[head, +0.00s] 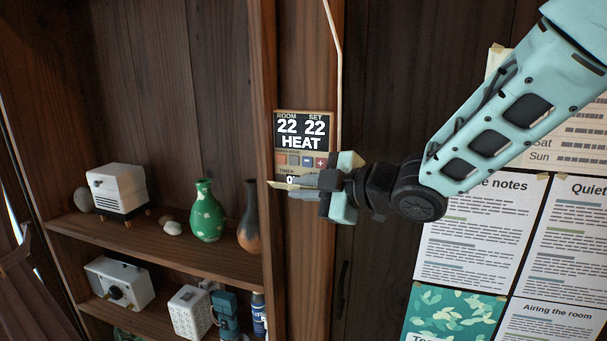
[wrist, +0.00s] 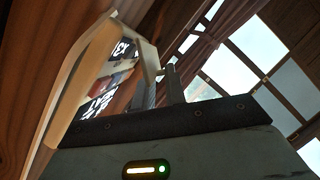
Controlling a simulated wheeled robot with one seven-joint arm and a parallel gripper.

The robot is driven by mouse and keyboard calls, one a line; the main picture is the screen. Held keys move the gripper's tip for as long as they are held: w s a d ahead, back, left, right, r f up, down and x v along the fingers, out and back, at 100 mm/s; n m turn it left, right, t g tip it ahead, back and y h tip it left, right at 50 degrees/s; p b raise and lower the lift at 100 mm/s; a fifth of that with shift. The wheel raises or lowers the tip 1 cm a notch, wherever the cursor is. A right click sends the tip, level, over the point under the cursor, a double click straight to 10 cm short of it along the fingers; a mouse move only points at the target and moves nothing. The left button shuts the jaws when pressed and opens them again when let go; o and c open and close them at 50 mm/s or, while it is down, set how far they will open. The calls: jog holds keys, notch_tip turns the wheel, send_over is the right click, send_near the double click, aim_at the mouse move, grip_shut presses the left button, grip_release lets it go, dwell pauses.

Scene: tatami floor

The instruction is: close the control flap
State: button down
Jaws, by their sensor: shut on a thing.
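The wall controller (head: 305,130) is mounted on the wooden post and reads room 22, set 22, HEAT, with a row of small buttons below. Its pale control flap (head: 276,184) appears to stick out at the lower edge, mostly hidden by my gripper (head: 298,188). My gripper reaches in from the right with its fingers closed at the flap. In the wrist view, the controller's face (wrist: 110,82) shows at a steep angle, and a pale thin piece (wrist: 150,58), seemingly the flap, runs down to my fingertips (wrist: 164,84).
A wooden shelf (head: 165,243) at left holds a white box-shaped device (head: 118,188), a green vase (head: 206,212) and a dark vase (head: 249,220). A thin cable (head: 337,70) runs down to the controller. Paper notices (head: 470,235) hang on the right wall.

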jog(key=m+p, duration=0.1)
jog(key=p, duration=0.1)
jog(key=r+m+g+p, duration=0.1)
jog(key=p, duration=0.1)
jog(key=w+r+m+p, duration=0.1)
jog(key=p, duration=0.1)
jog(key=shift+d+g+p, duration=0.25)
jog(key=shift+g+p, duration=0.15)
jog(key=shift+w+f+m+g+p, duration=0.2)
jog(key=shift+m+g+p, duration=0.3)
jog(key=shift+p, duration=0.75)
jog(key=c, duration=1.4)
grip_release()
jog(key=shift+c, duration=0.2)
jog(key=shift+w+d, duration=0.1)
